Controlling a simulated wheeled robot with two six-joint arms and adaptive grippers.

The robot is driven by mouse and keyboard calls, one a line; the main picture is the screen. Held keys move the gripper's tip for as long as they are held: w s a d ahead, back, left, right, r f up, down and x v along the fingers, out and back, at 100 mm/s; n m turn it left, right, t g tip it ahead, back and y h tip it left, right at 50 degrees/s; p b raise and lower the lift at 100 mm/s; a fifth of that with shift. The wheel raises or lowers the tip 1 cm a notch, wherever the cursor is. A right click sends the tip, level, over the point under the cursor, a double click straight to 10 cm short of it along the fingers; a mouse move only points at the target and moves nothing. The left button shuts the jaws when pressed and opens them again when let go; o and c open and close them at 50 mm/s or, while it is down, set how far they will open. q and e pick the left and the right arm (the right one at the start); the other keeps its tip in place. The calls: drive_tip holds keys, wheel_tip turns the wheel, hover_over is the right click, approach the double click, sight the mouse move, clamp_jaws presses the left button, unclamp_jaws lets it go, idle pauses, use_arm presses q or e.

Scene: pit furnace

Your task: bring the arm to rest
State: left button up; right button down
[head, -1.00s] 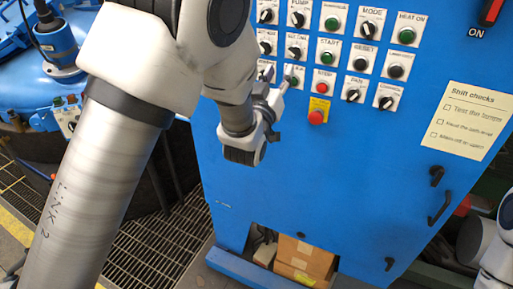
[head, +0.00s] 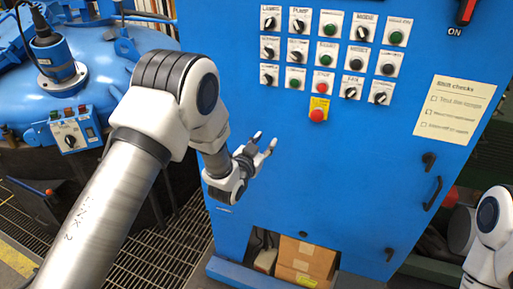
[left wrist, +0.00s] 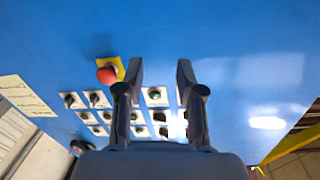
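My left gripper (head: 264,143) is in front of the blue control cabinet (head: 300,190), below and left of the button panel. Its two fingers stand apart with nothing between them. In the left wrist view my left gripper (left wrist: 158,85) also shows spread fingers, with the cabinet face (left wrist: 170,30) beyond them. My right arm shows only in part at the right edge of the head view, and its gripper is not visible.
The cabinet carries several knobs and buttons, a red emergency stop (head: 318,114), a red switch (head: 467,10), a paper note (head: 455,110) and black handles (head: 433,193). A blue furnace lid (head: 110,70) is at left. Cardboard boxes (head: 305,258) sit in the cabinet's bottom opening.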

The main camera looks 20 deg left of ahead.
use_arm(q)
drive_tip(key=s+a+f+n+g+y+b, duration=0.1)
drive_tip(key=s+f+g, duration=0.2)
drive_tip(key=s+f, duration=0.5)
drive_tip(key=s+a+f+g+b, duration=0.15)
drive_tip(key=s+f, duration=0.35)
drive_tip(key=f, duration=0.7)
drive_tip(key=s+f+n+g+y+b, duration=0.15)
drive_tip(key=s+f+g, duration=0.35)
drive_tip(key=f, duration=0.5)
drive_tip(key=s+f+g, duration=0.3)
drive_tip(key=s+g, duration=0.1)
drive_tip(key=s, duration=0.9)
drive_tip(key=s+a+f+n+g, duration=0.1)
drive_tip(key=s+f+g, duration=0.2)
drive_tip(key=s, duration=1.1)
drive_tip(key=shift+a+g+b, duration=0.25)
drive_tip(key=shift+g+b, duration=0.2)
drive_tip(key=shift+g, duration=0.2)
drive_tip(key=shift+n, duration=0.25)
